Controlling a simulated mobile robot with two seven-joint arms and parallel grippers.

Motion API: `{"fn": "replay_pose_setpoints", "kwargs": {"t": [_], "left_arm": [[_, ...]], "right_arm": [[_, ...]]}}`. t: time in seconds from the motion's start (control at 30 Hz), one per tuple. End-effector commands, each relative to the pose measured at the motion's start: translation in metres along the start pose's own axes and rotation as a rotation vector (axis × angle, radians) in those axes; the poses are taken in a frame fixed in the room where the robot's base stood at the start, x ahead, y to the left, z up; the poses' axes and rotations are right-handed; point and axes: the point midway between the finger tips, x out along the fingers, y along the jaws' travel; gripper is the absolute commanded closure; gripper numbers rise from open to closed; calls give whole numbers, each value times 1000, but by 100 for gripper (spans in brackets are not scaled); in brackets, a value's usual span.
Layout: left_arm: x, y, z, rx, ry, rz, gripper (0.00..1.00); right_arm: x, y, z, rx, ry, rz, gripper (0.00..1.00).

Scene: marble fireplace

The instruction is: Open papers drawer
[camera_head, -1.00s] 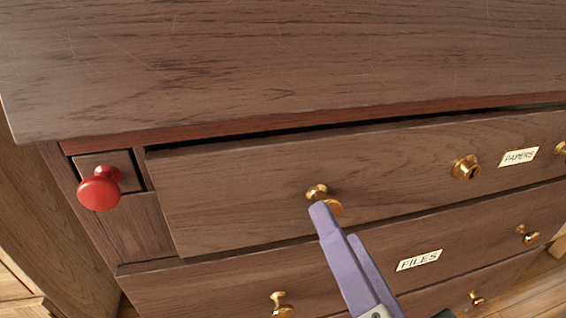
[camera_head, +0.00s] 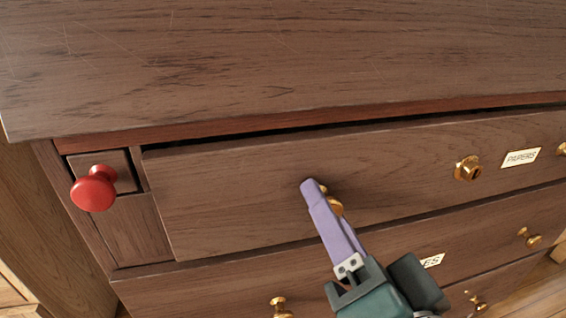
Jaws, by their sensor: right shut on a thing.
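The papers drawer (camera_head: 400,165) is the top drawer of a brown wooden chest, with a "PAPERS" label (camera_head: 521,157) on its right part. It stands slightly proud of the frame, with a thin dark gap along its top edge. My right gripper (camera_head: 322,195) has its purple fingers at the drawer's left brass knob (camera_head: 335,205), shut on it; the fingers hide much of the knob. The drawer's right knob (camera_head: 562,149) is cut by the picture's edge. My left gripper is not in view.
A brass keyhole fitting (camera_head: 467,168) sits mid-drawer. A small red knob (camera_head: 94,188) is on a little square drawer at the left. The files drawer (camera_head: 240,285) lies below, with brass knobs. The wooden top (camera_head: 280,60) overhangs and is bare.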

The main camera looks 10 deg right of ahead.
Motion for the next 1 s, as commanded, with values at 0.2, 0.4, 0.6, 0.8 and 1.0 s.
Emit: {"fn": "replay_pose_setpoints", "kwargs": {"t": [0.2, 0.4, 0.6, 0.8, 1.0], "left_arm": [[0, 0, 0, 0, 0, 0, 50], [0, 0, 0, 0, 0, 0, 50], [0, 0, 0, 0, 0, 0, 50], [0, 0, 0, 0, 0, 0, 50], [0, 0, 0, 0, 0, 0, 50]], "right_arm": [[0, 1, 0, 0, -1, 1, 97], [0, 1, 0, 0, -1, 1, 100], [0, 1, 0, 0, -1, 2, 100], [0, 1, 0, 0, -1, 2, 100], [0, 1, 0, 0, -1, 2, 100]]}}
